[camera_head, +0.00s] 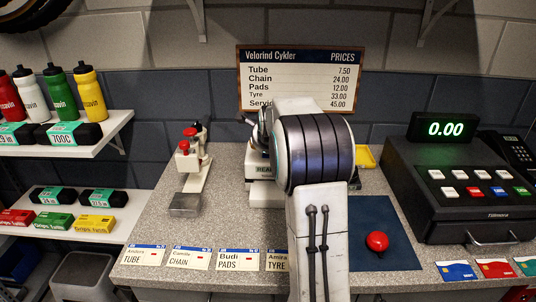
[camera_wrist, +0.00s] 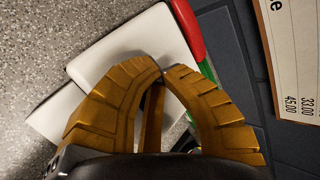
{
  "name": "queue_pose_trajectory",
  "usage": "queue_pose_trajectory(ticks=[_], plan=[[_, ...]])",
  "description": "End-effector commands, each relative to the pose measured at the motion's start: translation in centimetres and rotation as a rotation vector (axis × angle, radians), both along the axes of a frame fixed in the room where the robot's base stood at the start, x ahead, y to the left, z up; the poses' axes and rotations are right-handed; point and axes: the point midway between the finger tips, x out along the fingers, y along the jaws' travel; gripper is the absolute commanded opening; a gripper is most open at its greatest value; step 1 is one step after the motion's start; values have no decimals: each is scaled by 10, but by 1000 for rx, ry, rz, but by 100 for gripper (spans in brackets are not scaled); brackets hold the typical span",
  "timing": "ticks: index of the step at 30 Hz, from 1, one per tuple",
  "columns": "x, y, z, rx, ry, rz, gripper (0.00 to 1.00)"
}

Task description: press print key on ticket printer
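In the head view a white device (camera_head: 262,194) with a green label reading "REA…" stands on the counter, partly hidden behind my arm; it looks like the ticket printer. Its print key cannot be made out. My gripper is hidden behind my arm in that view. In the wrist view my gripper (camera_wrist: 162,76) has its bronze fingers curved together, tips meeting or nearly so, with nothing seen between them. Beyond the fingers lies a white surface (camera_wrist: 135,42) with a red and green edge, probably the same device. I cannot tell whether the fingertips touch it.
A white device with red knobs (camera_head: 190,158) stands to the left. The price board (camera_head: 299,80) is behind. A red button (camera_head: 377,241) sits on a blue mat (camera_head: 398,258). The cash register (camera_head: 450,190) is at right. Name cards (camera_head: 191,258) line the front edge.

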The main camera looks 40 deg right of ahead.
Motion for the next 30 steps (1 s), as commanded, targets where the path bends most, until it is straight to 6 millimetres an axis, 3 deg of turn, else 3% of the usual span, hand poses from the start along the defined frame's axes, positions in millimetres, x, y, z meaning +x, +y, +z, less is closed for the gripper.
queue_pose_trajectory(ticks=[19, 30], plan=[[0, 0, -3, 0, 0, 0, 0], [0, 0, 4, 0, 0, 0, 0]])
